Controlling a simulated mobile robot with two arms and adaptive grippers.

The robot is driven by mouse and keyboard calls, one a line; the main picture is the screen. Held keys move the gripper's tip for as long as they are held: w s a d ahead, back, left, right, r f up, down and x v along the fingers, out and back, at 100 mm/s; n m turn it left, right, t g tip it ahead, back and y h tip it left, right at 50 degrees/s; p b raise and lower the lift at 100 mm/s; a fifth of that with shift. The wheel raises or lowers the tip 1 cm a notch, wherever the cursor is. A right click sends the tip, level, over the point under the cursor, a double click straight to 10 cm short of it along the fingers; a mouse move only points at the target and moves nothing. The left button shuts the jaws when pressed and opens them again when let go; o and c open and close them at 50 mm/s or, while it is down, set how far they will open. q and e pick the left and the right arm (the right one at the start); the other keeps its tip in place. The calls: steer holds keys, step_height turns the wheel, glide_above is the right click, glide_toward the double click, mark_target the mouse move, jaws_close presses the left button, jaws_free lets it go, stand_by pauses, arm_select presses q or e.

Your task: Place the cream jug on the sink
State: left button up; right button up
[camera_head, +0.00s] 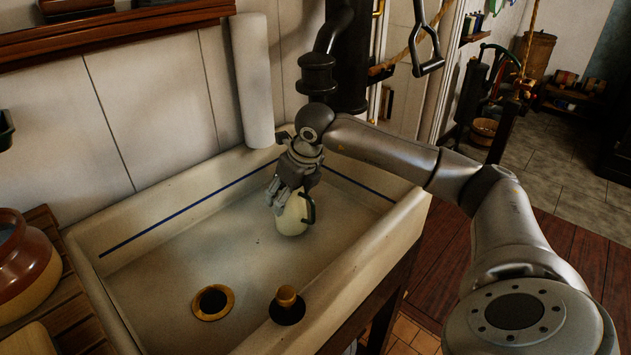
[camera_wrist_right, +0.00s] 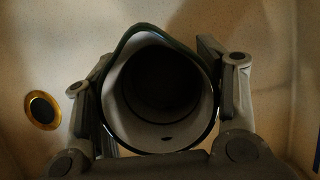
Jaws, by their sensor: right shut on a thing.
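The cream jug (camera_head: 292,217) is a small pale jug with a dark handle, in the back right part of the white sink (camera_head: 190,248). My right gripper (camera_head: 287,192) is shut on it from above. In the right wrist view the jug (camera_wrist_right: 124,118) shows its open mouth and dark inside between the two fingers of the right gripper (camera_wrist_right: 160,95). The jug is inside the basin, close to its floor; I cannot tell whether it touches. My left gripper is not in view.
The sink has a brass drain (camera_head: 212,303) and a stopper (camera_head: 287,297) at the front. A paper roll (camera_head: 253,80) and a black pipe (camera_head: 317,75) stand behind it. A brown and cream crock (camera_head: 25,268) sits on the slatted wood at left. The basin's middle is clear.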

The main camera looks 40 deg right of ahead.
steer(key=shift+w+d+f+p, duration=0.15)
steer(key=shift+d+f+p, duration=0.1)
steer(key=shift+d, duration=1.25)
steer(key=shift+w+d+f+p, duration=0.15)
steer(key=shift+d+f+p, duration=0.1)
steer(key=shift+d, duration=1.25)
steer(key=shift+w+d+f+p, duration=0.15)
steer(key=shift+d+f+p, duration=0.1)
steer(key=shift+d, duration=1.25)
steer(key=o, duration=1.3)
steer(key=shift+o, duration=0.2)
